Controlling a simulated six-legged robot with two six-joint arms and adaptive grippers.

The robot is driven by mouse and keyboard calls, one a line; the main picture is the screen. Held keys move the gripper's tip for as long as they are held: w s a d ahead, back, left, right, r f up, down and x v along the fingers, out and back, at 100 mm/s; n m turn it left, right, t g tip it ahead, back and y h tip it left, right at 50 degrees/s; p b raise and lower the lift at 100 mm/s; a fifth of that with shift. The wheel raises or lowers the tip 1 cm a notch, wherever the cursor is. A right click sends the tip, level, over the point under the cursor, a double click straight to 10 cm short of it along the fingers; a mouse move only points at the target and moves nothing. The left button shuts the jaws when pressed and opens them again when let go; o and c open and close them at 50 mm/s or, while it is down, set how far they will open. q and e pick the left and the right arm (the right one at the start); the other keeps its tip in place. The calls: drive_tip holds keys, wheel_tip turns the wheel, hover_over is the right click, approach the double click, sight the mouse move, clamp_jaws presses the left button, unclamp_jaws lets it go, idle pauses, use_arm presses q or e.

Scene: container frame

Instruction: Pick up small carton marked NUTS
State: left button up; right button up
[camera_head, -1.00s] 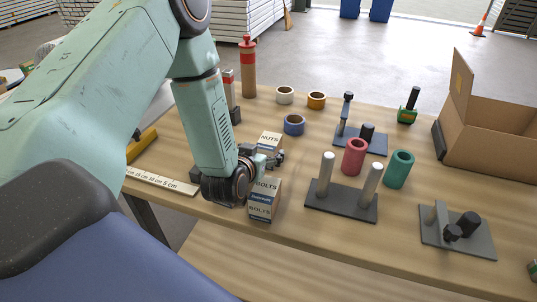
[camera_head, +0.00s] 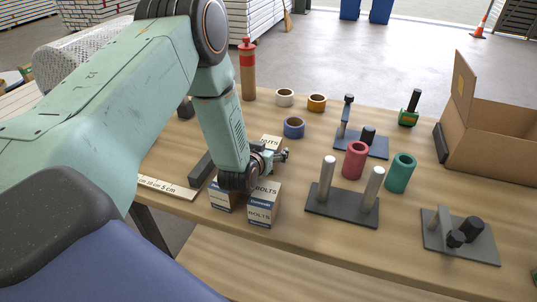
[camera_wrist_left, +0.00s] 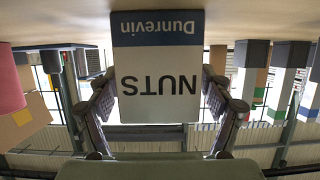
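The small carton marked NUTS (camera_head: 270,141) stands on the table behind the BOLTS cartons, partly hidden by my left gripper in the head view. In the left wrist view the NUTS carton (camera_wrist_left: 158,80) fills the middle, upside down, with a blue Dunrevin band. My left gripper (camera_head: 278,156) is at the carton. Its fingers (camera_wrist_left: 158,95) stand open on either side of the carton, close to its sides; contact cannot be made out. My right gripper is not in view.
Two BOLTS cartons (camera_head: 264,205) (camera_head: 222,197) stand in front, below my left wrist. A peg stand (camera_head: 342,203), red cylinder (camera_head: 355,160) and green cylinder (camera_head: 400,173) are to the right. Tape rolls (camera_head: 294,127) lie behind. An open cardboard box (camera_head: 490,135) is far right.

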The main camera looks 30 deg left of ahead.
use_arm(q)
drive_tip(key=shift+s+d+r, duration=0.1)
drive_tip(key=shift+s+r, duration=0.05)
drive_tip(key=shift+c, duration=1.4)
drive_tip(key=c, duration=1.1)
